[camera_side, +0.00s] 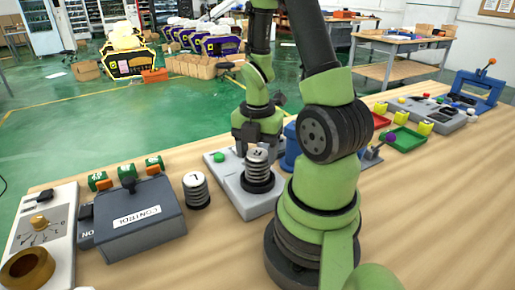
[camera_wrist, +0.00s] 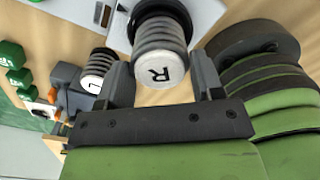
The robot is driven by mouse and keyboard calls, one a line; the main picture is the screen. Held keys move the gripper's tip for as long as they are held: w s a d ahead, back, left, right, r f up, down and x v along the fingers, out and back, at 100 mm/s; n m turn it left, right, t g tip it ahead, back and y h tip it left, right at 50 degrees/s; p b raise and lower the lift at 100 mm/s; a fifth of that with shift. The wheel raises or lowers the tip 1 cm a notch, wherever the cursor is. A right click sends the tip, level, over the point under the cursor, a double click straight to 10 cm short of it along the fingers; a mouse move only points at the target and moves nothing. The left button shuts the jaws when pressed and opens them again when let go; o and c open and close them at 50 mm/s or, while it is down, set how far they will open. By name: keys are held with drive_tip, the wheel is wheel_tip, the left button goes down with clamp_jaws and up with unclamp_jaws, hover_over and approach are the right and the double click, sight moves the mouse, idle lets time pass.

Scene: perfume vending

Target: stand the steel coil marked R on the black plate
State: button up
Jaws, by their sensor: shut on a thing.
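The steel coil marked R (camera_side: 257,163) is upright, its white top facing up, directly over the black plate (camera_side: 258,186) on a light grey unit. In the wrist view the coil (camera_wrist: 161,38) shows its R top between the fingers, with the black plate (camera_wrist: 133,24) around its far end. I cannot tell whether its lower end touches the plate. My gripper (camera_side: 257,142) points down over the coil and is shut on its upper part; it also shows in the wrist view (camera_wrist: 164,82).
A second coil marked L (camera_side: 196,188) stands on a black base to the left; it shows in the wrist view (camera_wrist: 98,68) too. A grey control box (camera_side: 140,218) and a dial panel (camera_side: 45,225) are further left. Coloured trays (camera_side: 404,140) lie at the right.

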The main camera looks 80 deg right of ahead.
drive_tip(key=shift+f, duration=0.1)
drive_tip(key=o, duration=1.1)
drive_tip(key=shift+c, duration=0.2)
drive_tip(key=shift+r, duration=3.5)
drive_tip(key=a+r+m+t+y, duration=0.2)
drive_tip(key=a+r+m+t, duration=0.5)
drive_tip(key=a+r+m, duration=0.6)
drive_tip(key=a+m, duration=0.3)
drive_tip(key=m, duration=0.5)
drive_tip(key=shift+w+r, duration=0.15)
drive_tip(key=shift+w, duration=0.1)
